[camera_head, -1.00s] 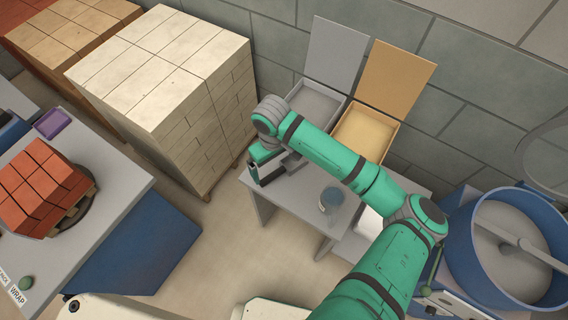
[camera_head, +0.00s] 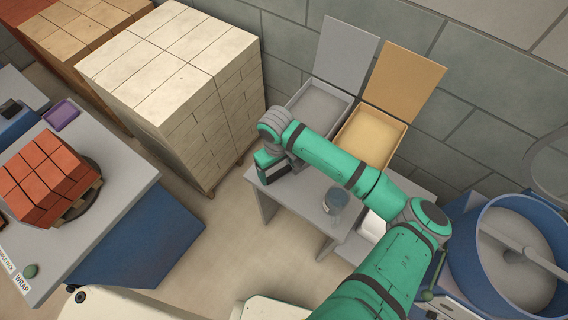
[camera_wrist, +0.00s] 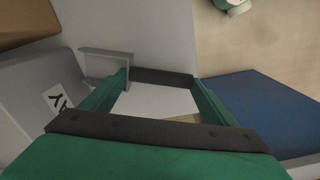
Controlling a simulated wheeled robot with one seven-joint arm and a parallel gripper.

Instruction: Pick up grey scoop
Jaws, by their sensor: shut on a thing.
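My gripper (camera_head: 270,166) is low at the left end of the small grey table (camera_head: 304,190), in front of the grey bin. In the wrist view my gripper (camera_wrist: 158,102) shows its green fingers and dark bars close up, shut on the grey scoop (camera_wrist: 104,54). A thin, angled grey part of the scoop sticks out to the left of the jaws. The rest of the scoop is hidden by my gripper and arm. Whether the scoop touches the table I cannot tell.
The grey bin (camera_head: 318,103) and yellow bin (camera_head: 370,136) stand open at the wall. A glass-like cup (camera_head: 334,200) stands on the table. A tall stack of pale bricks (camera_head: 172,70) is left; a blue mixer drum (camera_head: 470,240) is right.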

